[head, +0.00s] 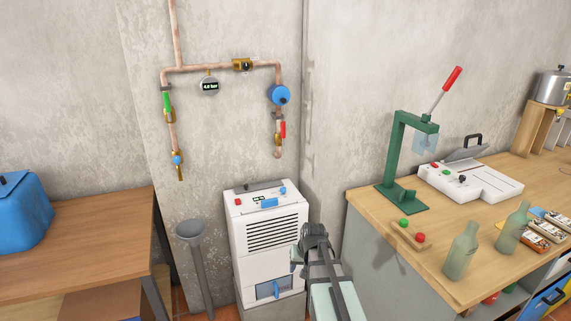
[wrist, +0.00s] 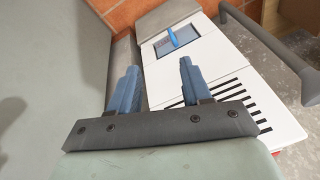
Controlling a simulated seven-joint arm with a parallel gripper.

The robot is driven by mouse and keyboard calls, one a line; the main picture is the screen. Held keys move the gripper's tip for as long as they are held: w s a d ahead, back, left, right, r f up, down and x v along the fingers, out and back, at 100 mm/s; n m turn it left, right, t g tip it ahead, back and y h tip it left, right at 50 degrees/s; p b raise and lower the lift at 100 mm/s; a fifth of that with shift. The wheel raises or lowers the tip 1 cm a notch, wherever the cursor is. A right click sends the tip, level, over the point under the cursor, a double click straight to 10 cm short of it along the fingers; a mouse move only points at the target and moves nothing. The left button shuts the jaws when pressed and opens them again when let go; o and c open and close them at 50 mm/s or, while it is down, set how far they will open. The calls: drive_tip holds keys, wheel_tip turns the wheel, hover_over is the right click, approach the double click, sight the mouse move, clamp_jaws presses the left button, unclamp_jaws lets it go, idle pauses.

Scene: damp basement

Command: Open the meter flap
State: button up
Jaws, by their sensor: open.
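The water meter (head: 279,95) hangs on the right-hand drop of the copper pipe on the wall. Its round blue face is covered, so the flap looks shut, with a small darker part at its right. My gripper (head: 297,256) is low in front of the white machine, well below the meter and apart from it. In the wrist view my gripper (wrist: 158,66) has its two blue fingers spread with nothing between them. The meter is outside the wrist view.
The white machine (head: 268,235) has a blue-handled window low on its front. Copper pipes carry a pressure gauge (head: 209,86), a green lever (head: 167,103) and a red lever (head: 283,129). A grey funnel-topped pipe (head: 190,232) stands left. Right, the workbench (head: 365,205) bears a green press (head: 399,160).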

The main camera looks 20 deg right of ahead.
sight(284, 101)
drive_tip(key=w+d+r+n+t, duration=0.25)
drive_tip(key=w+r+t, duration=0.35)
drive_tip(key=r, duration=1)
drive_tip(key=w+d+r+n+t, duration=0.3)
drive_tip(key=w+r, duration=0.6)
drive_tip(key=r, duration=0.7)
drive_tip(key=w+d+r+n+t, duration=0.15)
drive_tip(key=w+r+t, duration=0.5)
drive_tip(key=r, duration=0.95)
drive_tip(key=shift+g+h, duration=0.3)
drive_tip(key=shift+g, duration=0.05)
drive_tip(key=w, duration=1.3)
drive_tip(key=shift+w+d+f, duration=0.2)
drive_tip(key=shift+w+d, duration=0.15)
drive_tip(key=shift+w, duration=0.05)
clamp_jaws()
